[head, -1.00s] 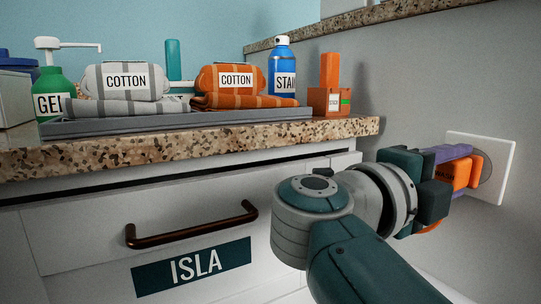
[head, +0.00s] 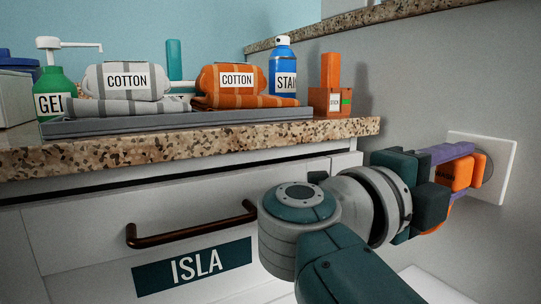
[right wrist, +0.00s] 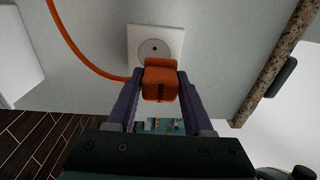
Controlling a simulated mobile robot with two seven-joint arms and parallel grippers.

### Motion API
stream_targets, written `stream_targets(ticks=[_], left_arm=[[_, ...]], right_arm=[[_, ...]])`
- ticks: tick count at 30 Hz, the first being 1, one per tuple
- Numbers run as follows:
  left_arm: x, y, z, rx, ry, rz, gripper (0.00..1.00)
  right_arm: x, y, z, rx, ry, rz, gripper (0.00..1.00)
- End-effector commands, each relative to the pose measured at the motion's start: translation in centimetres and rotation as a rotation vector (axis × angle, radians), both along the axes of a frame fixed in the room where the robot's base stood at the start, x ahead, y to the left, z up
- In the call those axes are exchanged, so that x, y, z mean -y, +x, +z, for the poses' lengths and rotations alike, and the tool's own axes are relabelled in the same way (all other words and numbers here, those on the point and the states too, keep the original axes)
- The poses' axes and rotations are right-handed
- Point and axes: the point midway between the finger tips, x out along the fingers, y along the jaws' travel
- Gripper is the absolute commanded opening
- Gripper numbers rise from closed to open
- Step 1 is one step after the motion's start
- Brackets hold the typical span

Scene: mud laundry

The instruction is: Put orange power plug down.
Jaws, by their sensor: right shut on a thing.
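The orange power plug (head: 457,175) is held between the purple fingers of my right gripper (right wrist: 158,90), which is shut on it. The plug, with dark lettering, also shows in the right wrist view (right wrist: 160,84). It is in front of the white wall socket (head: 505,172), whose round face and dark centre show above the plug in the right wrist view (right wrist: 153,46). The plug's prongs are hidden, so I cannot tell whether it touches the socket. Its orange cord (right wrist: 80,52) runs off to the upper left there. My left gripper is not in view.
A drawer with a bronze handle (head: 190,231) is below.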

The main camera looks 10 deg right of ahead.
Motion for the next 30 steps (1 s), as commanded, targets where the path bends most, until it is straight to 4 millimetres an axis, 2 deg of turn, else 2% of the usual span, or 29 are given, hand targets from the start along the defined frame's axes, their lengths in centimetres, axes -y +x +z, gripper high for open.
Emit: stream_targets(ticks=[1, 2, 5, 15, 30], left_arm=[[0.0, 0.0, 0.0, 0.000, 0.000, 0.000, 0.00], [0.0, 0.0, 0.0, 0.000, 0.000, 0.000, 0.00], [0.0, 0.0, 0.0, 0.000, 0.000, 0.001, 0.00], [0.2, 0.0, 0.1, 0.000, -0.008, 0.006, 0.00], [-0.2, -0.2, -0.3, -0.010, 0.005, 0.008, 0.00]], right_arm=[[-2.6, -0.1, -0.7, -0.014, 0.051, 0.040, 0.00], [-2.5, -0.1, -0.7, -0.014, 0.051, 0.040, 0.00], [-2.2, 0.0, -0.7, -0.014, 0.051, 0.040, 0.00], [0.8, 1.3, -0.7, -0.012, 0.054, 0.035, 0.00], [1.4, 1.5, -0.5, -0.010, 0.054, 0.032, 0.00]])
